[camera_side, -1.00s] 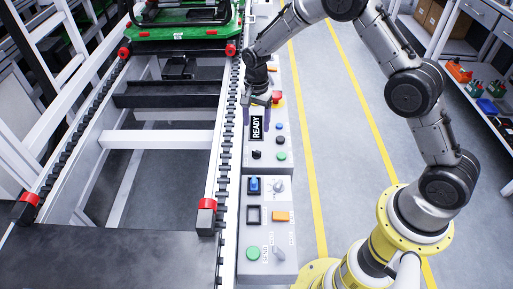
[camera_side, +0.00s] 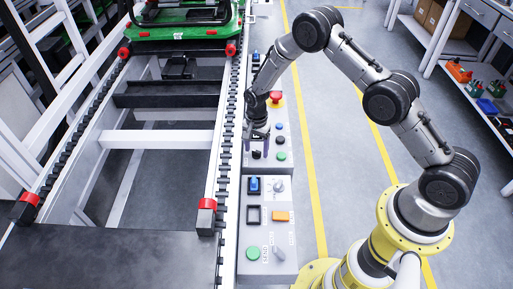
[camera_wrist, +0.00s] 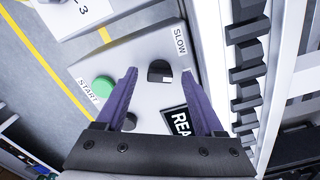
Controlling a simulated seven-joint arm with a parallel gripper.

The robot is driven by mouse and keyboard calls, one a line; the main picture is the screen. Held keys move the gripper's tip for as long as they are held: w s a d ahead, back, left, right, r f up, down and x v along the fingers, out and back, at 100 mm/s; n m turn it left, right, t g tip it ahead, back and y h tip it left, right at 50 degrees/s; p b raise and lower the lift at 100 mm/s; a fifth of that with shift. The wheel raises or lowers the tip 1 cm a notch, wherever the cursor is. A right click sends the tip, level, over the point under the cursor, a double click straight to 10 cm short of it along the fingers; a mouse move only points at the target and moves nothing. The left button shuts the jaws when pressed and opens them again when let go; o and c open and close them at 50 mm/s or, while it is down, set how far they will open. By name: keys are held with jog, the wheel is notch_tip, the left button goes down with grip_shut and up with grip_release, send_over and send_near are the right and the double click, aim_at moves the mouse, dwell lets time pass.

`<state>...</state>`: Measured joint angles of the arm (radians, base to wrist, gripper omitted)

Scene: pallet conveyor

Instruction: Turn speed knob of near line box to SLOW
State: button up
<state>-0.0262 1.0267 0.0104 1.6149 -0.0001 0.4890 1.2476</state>
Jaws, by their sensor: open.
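The black speed knob (camera_wrist: 160,72) sits on a light grey control box (camera_wrist: 150,97), beside a SLOW label (camera_wrist: 180,40). Part of its top looks pale. My gripper (camera_wrist: 160,76) is open, with its two purple fingers on either side of the knob in the wrist view and nothing held. In the side view my gripper (camera_side: 257,149) is low over the front end of the box (camera_side: 286,168), and the knob (camera_side: 256,155) shows between the fingertips. I cannot tell whether the fingers touch it.
A red emergency button (camera_side: 275,97) is farther back. Another control box (camera_side: 268,232) stands nearer the camera.

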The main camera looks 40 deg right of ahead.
grip_shut()
jog(key=shift+n, duration=0.3)
jog(key=n, duration=0.4)
jog(key=shift+n, duration=0.3)
jog(key=n, duration=0.4)
jog(key=shift+n, duration=0.3)
dwell(0.5)
grip_release()
